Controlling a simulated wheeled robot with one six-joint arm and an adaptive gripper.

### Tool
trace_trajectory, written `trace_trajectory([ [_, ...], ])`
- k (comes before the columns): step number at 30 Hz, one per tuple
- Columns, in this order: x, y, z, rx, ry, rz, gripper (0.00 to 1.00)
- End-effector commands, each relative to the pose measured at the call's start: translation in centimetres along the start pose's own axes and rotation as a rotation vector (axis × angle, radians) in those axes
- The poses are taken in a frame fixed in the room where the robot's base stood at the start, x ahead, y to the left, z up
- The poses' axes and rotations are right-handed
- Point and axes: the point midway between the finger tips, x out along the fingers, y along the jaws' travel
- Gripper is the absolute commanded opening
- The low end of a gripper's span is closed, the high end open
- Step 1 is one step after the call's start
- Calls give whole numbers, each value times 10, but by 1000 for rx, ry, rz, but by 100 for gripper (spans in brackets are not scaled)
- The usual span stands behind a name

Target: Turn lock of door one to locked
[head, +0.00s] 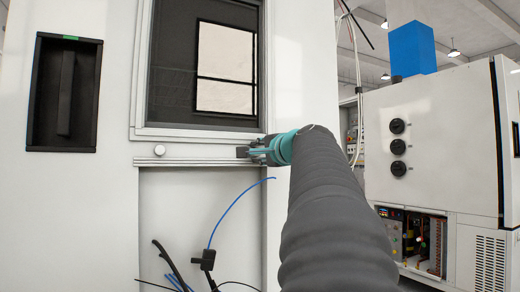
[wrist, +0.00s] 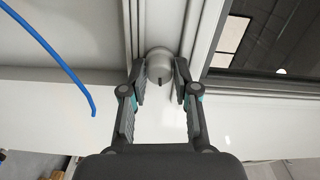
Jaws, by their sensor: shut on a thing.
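A round silver lock knob (wrist: 159,62) sits on the metal rail in the wrist view, with a short dark mark on its lower edge. My gripper (wrist: 160,72) has one finger on each side of it and is shut on it. In the head view my gripper (head: 252,151) is at the right end of the rail below the window, and hides the knob it holds. The pictures do not show which door each knob belongs to.
A framed dark window (head: 205,65) is above the rail (head: 200,161). A black recessed handle (head: 66,95) is at the left. A blue cable (head: 232,208) and black cables hang below. A white cabinet (head: 430,150) with black knobs stands at the right.

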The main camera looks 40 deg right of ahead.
Motion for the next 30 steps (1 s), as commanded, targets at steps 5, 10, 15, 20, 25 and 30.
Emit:
trace_trajectory([
  [5,0,0,0,79,0,1,0],
  [10,0,0,0,120,0,0,0],
  [15,0,0,0,135,0,-1,0],
  [20,0,0,0,136,0,-1,0],
  [25,0,0,0,136,0,0,0],
  [30,0,0,0,135,0,0,54],
])
